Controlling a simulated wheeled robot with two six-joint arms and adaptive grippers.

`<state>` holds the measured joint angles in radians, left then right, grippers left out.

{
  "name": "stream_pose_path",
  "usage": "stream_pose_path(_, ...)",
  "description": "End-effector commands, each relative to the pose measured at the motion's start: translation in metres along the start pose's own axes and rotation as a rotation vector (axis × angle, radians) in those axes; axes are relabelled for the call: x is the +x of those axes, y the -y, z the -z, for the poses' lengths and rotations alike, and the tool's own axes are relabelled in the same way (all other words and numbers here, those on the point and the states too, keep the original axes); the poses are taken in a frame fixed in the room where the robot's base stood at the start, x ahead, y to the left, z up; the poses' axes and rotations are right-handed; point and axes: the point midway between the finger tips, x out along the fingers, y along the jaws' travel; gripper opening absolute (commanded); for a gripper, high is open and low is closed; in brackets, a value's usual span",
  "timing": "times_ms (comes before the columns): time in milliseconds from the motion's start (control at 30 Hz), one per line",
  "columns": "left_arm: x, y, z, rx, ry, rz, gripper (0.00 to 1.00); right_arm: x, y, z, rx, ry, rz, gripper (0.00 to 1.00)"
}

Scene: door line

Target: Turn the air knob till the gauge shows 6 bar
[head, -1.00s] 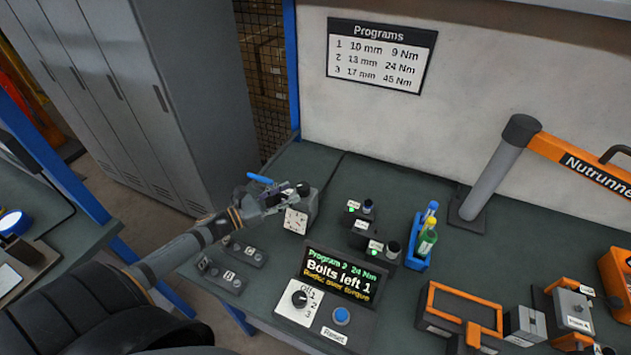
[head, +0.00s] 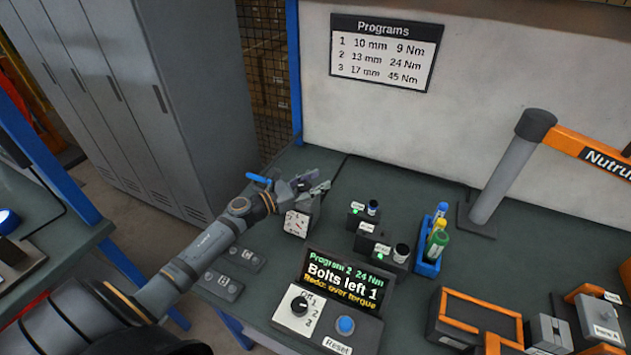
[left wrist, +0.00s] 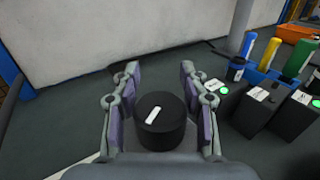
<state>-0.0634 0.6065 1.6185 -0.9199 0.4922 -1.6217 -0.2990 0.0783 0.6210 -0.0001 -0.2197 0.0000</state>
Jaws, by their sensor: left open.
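The air knob (left wrist: 160,128) is a black round cap with a white mark on top. In the left wrist view it sits between the two fingers of my left gripper (left wrist: 160,72), with a gap on each side. In the head view my left gripper (head: 318,182) is open over the top of the air unit and hides the knob. The gauge (head: 297,223) is a white face with red on it, on the unit's front below the gripper. Its needle reading is too small to tell. My right gripper is not in view.
A blue lever (head: 259,178) shows beside my left wrist. Black boxes with green lights (head: 357,214) stand to the right, near a blue bottle holder (head: 428,262). The program screen (head: 343,283) stands in front. Label blocks (head: 222,286) lie at the left.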

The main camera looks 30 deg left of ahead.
Motion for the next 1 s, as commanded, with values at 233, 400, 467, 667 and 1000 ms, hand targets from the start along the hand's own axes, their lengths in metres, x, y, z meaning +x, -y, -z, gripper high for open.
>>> stream_pose_path(233, -0.0003, 0.0001, 0.0003, 0.000, 0.000, 0.000, 0.18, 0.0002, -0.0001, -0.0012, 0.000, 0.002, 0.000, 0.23)
stream_pose_path(400, -0.0004, 0.0001, 0.0004, 0.001, 0.000, 0.000, 0.00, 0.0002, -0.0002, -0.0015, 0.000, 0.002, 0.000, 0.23)
stream_pose_path(467, -0.0004, 0.0001, 0.0006, 0.001, -0.001, 0.000, 0.00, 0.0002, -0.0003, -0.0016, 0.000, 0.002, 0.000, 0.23)
stream_pose_path(667, -0.0007, 0.0001, 0.0012, 0.001, -0.002, 0.000, 0.00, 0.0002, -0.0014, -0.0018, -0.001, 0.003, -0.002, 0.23)
stream_pose_path(1000, -0.0005, -0.0022, 0.0010, -0.001, -0.003, -0.085, 0.00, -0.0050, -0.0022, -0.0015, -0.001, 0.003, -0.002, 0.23)
